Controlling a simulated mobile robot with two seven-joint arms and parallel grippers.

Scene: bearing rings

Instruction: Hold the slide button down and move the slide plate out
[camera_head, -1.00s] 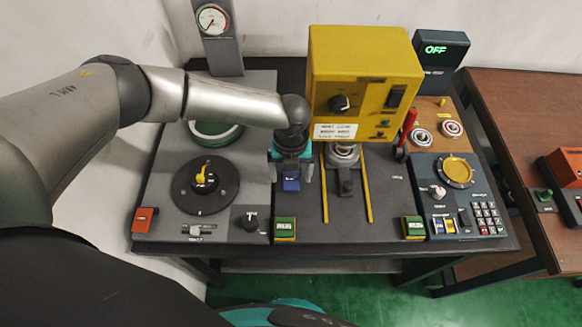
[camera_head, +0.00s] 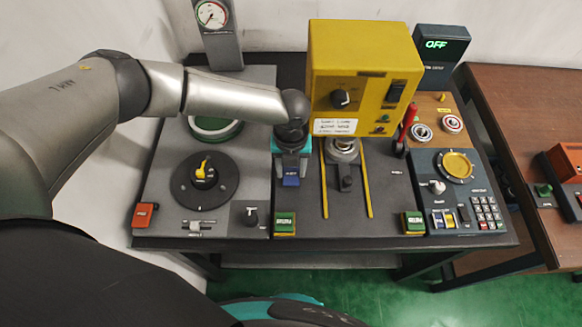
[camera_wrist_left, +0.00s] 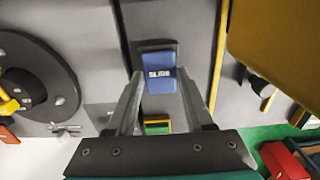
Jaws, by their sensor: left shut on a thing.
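The blue slide button (camera_head: 291,180) sits on the dark panel, left of the two yellow rails. In the left wrist view its white-lettered blue block (camera_wrist_left: 159,72) lies between the fingertips. My left gripper (camera_head: 291,172) reaches down over it and is shut on it. Between the rails is the dark slide plate with its small black knob (camera_head: 346,182). A metal ring part (camera_head: 343,150) stands behind the knob, under the front of the yellow box. The plate's rear is hidden by the box. My right gripper is in neither view.
The yellow box (camera_head: 366,75) stands close to the right of my left wrist. A black dial with a yellow handle (camera_head: 204,172) is to the left. Green buttons (camera_head: 285,222) (camera_head: 412,222) sit on the front edge. A red lever (camera_head: 408,122) stands right of the box.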

